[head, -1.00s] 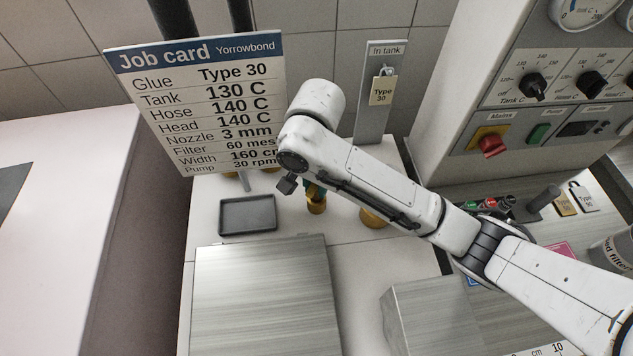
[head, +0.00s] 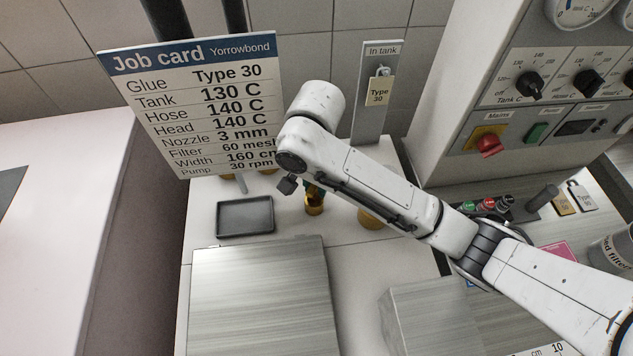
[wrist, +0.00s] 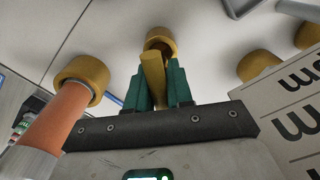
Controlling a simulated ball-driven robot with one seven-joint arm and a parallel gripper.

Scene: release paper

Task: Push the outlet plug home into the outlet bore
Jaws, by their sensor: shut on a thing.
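My gripper (wrist: 159,72) has dark green fingers, shut on a brass plug (wrist: 153,80), the outlet plug as far as I can tell. The plug's far end meets a round brass collar (wrist: 160,42), which looks like the outlet bore. How deep it sits in the collar I cannot tell. In the head view, my arm hides most of the gripper (head: 313,188). A brass fitting (head: 314,204) shows just below the fingers, beside the small dark tray. The plug itself is not clear in that view.
An orange hose (wrist: 58,122) with a brass collar stands close left in the wrist view. The job card (head: 190,105) stands behind the arm, near a dark tray (head: 245,216). A metal box (head: 262,295) and another brass fitting (head: 371,218) stand nearby.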

